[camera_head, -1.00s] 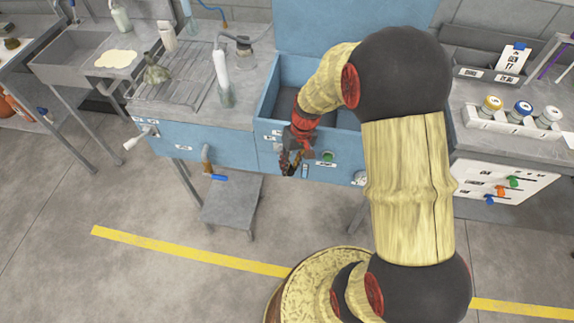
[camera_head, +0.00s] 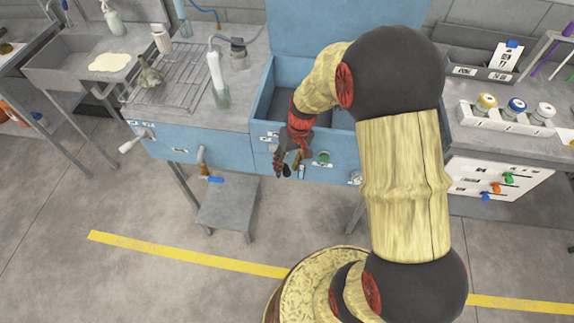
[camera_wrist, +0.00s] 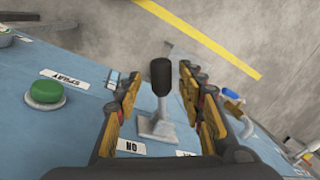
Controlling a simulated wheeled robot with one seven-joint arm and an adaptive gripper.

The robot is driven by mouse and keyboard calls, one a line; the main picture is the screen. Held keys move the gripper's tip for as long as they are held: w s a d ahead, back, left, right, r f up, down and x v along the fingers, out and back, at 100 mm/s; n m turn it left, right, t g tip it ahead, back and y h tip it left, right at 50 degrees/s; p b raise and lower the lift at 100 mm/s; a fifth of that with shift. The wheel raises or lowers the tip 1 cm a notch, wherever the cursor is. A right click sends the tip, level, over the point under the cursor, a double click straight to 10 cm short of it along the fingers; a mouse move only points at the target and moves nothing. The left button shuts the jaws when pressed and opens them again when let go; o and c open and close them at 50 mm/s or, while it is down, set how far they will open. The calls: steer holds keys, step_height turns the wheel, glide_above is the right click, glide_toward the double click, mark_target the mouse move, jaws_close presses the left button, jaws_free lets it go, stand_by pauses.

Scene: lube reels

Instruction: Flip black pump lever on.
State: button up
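The black pump lever (camera_wrist: 160,72) has a black knob on a metal stem and a grey base on the blue front panel. In the wrist view it stands between the two fingers of my gripper (camera_wrist: 162,80), with a visible gap on each side. My gripper is open. An ON label (camera_wrist: 132,148) lies by the lever's base; a second label beside it is partly hidden by a finger. In the head view my gripper (camera_head: 287,166) is at the front of the blue cabinet (camera_head: 345,170), and the dark knob (camera_head: 287,171) shows between its fingers.
A green button (camera_wrist: 44,93) with a SPRAY label (camera_wrist: 65,79) is left of the lever in the wrist view. A small switch (camera_wrist: 112,79) sits near the left finger. A tap with a blue handle (camera_head: 215,180) hangs further left.

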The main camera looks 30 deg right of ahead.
step_height(320, 180, up, 12)
steer(key=d, duration=0.2)
steer(key=shift+d, duration=0.15)
steer(key=shift+s+f, duration=0.1)
steer(key=shift+f, duration=0.05)
stand_by(0.6)
steer(key=s+a+r+t+h, duration=0.1)
steer(key=s+a+r, duration=0.3)
steer(key=s+r, duration=0.4)
steer(key=s+a+r+n+t+h, duration=0.1)
steer(key=s+a+r+t, duration=0.3)
steer(key=s+r, duration=0.5)
steer(key=shift+a, duration=0.2)
